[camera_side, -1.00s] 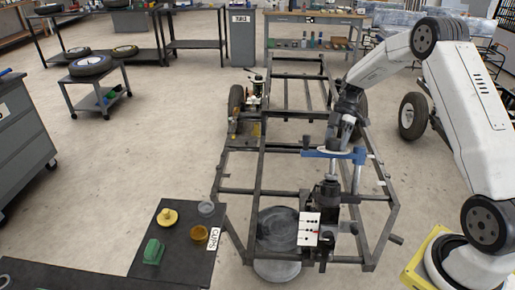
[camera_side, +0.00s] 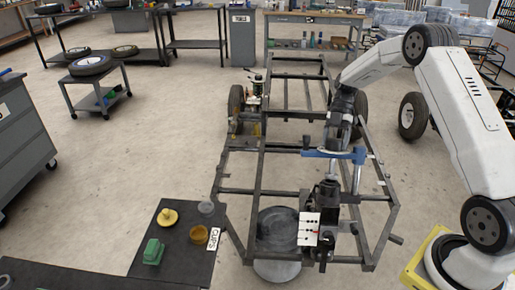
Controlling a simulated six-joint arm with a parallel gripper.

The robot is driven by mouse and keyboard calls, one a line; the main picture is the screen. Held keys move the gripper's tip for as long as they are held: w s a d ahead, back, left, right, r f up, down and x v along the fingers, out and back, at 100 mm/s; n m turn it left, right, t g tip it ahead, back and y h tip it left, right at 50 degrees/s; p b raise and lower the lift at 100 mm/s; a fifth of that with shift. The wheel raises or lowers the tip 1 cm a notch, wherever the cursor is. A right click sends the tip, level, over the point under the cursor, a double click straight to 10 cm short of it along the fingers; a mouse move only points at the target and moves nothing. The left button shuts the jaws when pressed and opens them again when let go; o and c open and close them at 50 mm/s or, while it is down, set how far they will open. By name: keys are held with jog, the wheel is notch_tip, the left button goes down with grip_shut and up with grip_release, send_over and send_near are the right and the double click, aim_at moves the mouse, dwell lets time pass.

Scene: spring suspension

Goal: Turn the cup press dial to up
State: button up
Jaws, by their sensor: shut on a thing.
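The cup press (camera_side: 327,195) is a dark upright device at the near end of the metal frame. A white panel (camera_side: 308,229) with small dark marks is on its front. The dial is too small to make out, and I cannot tell its setting. A blue bar (camera_side: 316,153) crosses above the press. My gripper (camera_side: 334,151) reaches down from the right and is at this blue bar, shut on what looks like part of it. The fingertips are small and partly hidden.
A dark side table (camera_side: 170,265) at the near left holds a green block (camera_side: 153,252), a yellow piece (camera_side: 167,217), an orange cup (camera_side: 199,235) and a clear cup (camera_side: 206,208). The metal frame (camera_side: 233,191) surrounds the press. A round grey disc (camera_side: 277,230) is beside it.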

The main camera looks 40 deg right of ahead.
jog(key=o, duration=1.1)
jog(key=shift+r, duration=0.1)
jog(key=v, duration=0.7)
jog(key=shift+d+r, duration=0.25)
jog(key=shift+r, duration=0.05)
jog(key=shift+w+a, duration=0.1)
jog(key=shift+w, duration=0.05)
jog(key=m+t+h, duration=0.1)
jog(key=m+h, duration=0.2)
jog(key=m, duration=0.3)
send_over(323, 150)
jog(key=shift+w+f, duration=0.1)
jog(key=shift+f, duration=0.05)
jog(key=s+a+f+m+t+h, duration=0.2)
jog(key=s+a+m+t, duration=0.3)
jog(key=s+a+m, duration=0.8)
jog(key=shift+s+a+m+h, duration=0.3)
jog(key=shift+s+m+h, duration=0.2)
jog(key=shift+s+h, duration=0.4)
